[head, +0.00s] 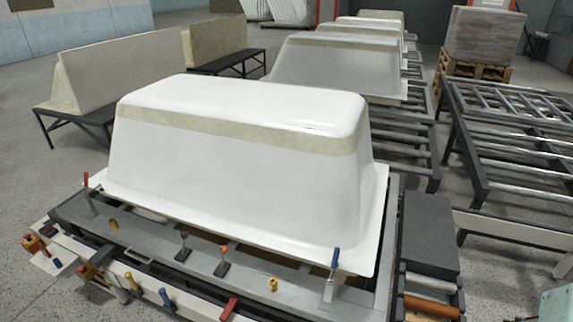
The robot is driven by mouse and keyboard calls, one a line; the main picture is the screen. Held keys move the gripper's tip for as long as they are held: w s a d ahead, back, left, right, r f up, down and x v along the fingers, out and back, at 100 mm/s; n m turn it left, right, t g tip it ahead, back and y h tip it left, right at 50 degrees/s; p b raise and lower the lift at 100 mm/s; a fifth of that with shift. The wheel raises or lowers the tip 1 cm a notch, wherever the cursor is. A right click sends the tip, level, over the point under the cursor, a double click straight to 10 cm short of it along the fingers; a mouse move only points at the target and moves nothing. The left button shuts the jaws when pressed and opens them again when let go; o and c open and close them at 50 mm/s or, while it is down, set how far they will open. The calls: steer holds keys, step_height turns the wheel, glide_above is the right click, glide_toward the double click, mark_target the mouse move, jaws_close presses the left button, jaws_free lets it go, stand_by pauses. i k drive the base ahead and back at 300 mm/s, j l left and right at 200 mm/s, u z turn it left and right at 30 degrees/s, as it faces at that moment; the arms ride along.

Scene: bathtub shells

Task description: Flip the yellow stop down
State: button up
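A white upturned bathtub shell (240,165) rests on a grey metal frame (190,262). Several small yellow parts are along the near side of this frame. One short yellow peg (272,285) stands near the front right, and another yellow peg (113,224) is at the left. My gripper is not in view.
Blue-handled (336,258), red-handled (229,308) and orange-topped levers (222,262) stand around the frame. An orange roller (431,306) lies at the front right. More shells (338,65) line the roller conveyor (405,130) behind. Open floor (30,180) is at left.

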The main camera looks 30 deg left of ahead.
mark_target(128, 275)
steer(key=u, duration=0.5)
steer(key=j+u, duration=0.1)
steer(key=u, duration=1.3)
steer(key=j+u, duration=0.1)
steer(key=u, duration=0.4)
steer(key=i+j, duration=0.55)
steer(key=j+z, duration=0.45)
steer(key=j, duration=0.9)
steer(key=i+l+u, duration=0.15)
steer(key=l, duration=0.2)
steer(key=i+l+u, duration=0.3)
steer(key=l, duration=0.45)
steer(key=i+l, duration=0.1)
steer(key=i, duration=0.2)
